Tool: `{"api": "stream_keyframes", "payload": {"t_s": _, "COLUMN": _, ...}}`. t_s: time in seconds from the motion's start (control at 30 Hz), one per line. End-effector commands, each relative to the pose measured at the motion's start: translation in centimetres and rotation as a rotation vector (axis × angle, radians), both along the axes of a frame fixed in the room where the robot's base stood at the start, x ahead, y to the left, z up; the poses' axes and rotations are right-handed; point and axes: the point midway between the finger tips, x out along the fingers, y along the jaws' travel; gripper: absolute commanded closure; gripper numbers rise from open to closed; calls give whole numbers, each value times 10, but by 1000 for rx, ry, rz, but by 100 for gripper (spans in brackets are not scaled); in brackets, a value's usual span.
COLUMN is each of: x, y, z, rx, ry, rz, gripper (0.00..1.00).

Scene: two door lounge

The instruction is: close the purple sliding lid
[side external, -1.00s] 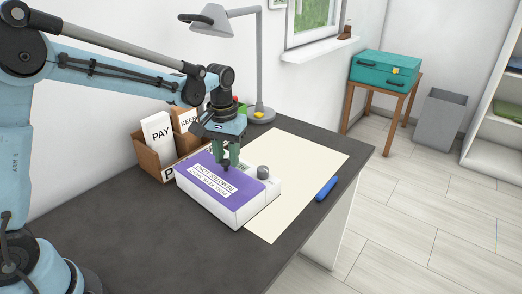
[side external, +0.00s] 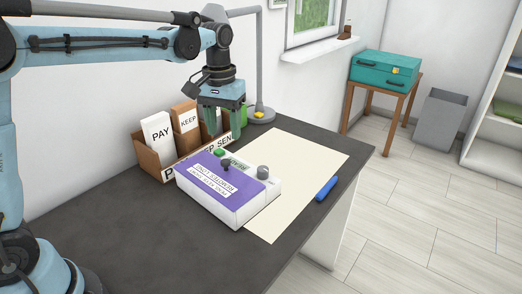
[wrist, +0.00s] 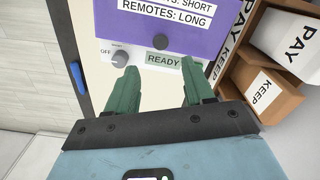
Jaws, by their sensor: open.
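The purple lid (side external: 212,179) lies on top of a white box (side external: 245,210) on the dark desk. A dark knob (side external: 226,165) stands at the lid's far edge. The lid also shows at the top of the wrist view (wrist: 150,22). Beyond its edge, a strip of the box top is uncovered, with a READY label (wrist: 163,60), a grey dial (wrist: 119,58) and a green button (side external: 219,153). My gripper (side external: 222,131) is open and empty, raised above and behind the box, apart from the knob. In the wrist view its green fingers (wrist: 160,68) lie below the knob.
A brown sorter (side external: 150,160) with PAY and KEEP cards stands close behind the box. A grey lamp (side external: 259,80) stands at the back. A pale mat (side external: 300,165) and a blue marker (side external: 326,188) lie to the right. The desk in front is clear.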

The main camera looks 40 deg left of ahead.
Motion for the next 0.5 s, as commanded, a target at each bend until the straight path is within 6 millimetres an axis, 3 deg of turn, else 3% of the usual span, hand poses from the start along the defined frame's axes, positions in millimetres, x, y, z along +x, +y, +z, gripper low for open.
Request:
{"api": "stream_keyframes", "payload": {"t_s": 0.2, "x": 0, "y": 0, "z": 29, "rx": 0, "ry": -1, "rz": 0, "gripper": 48}}
{"api": "stream_keyframes", "payload": {"t_s": 0.5, "x": 0, "y": 0, "z": 39, "rx": 0, "ry": -1, "rz": 0, "gripper": 48}}
